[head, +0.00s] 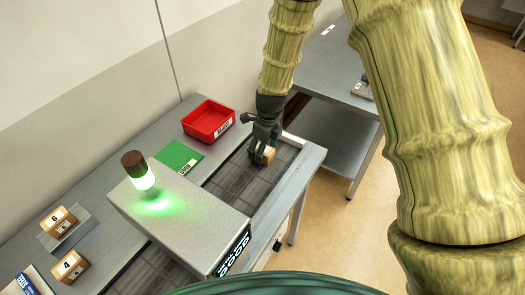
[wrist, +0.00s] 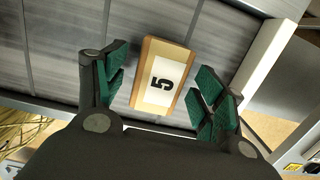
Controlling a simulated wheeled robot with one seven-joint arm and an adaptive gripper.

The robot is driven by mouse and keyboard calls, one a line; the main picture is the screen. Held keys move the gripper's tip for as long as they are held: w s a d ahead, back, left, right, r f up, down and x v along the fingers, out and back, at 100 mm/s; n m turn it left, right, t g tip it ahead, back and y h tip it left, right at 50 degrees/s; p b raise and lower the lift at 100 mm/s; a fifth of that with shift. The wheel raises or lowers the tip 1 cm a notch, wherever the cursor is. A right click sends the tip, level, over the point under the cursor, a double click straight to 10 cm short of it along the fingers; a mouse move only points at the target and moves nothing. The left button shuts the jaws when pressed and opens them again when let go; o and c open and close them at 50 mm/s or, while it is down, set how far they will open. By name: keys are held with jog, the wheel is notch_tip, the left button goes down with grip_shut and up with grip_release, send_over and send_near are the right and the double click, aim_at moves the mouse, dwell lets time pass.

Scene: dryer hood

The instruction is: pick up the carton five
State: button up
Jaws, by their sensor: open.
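The carton five (wrist: 161,75) is a small tan box with a white label reading 5. It lies on the dark grey belt, tilted a little in the wrist view. In the head view the carton (head: 269,154) is partly hidden by my gripper (head: 262,140). In the wrist view my gripper (wrist: 158,92) is open, with one green-padded finger on each side of the carton. A gap shows on the left, and the right finger is very close to the carton's edge. I cannot tell whether it touches.
A grey dryer hood (head: 185,220) with a lit green lamp (head: 141,173) spans the belt. A red bin (head: 209,121) and a green mat (head: 179,157) lie beside the belt. Cartons 6 (head: 58,221) and 4 (head: 70,266) stand at lower left. A belt side rail (head: 300,165) runs close by.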

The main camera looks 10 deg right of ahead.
jog(key=shift+f, duration=0.25)
jog(key=c, duration=1.2)
jog(key=shift+r, duration=0.1)
jog(key=shift+c, duration=0.2)
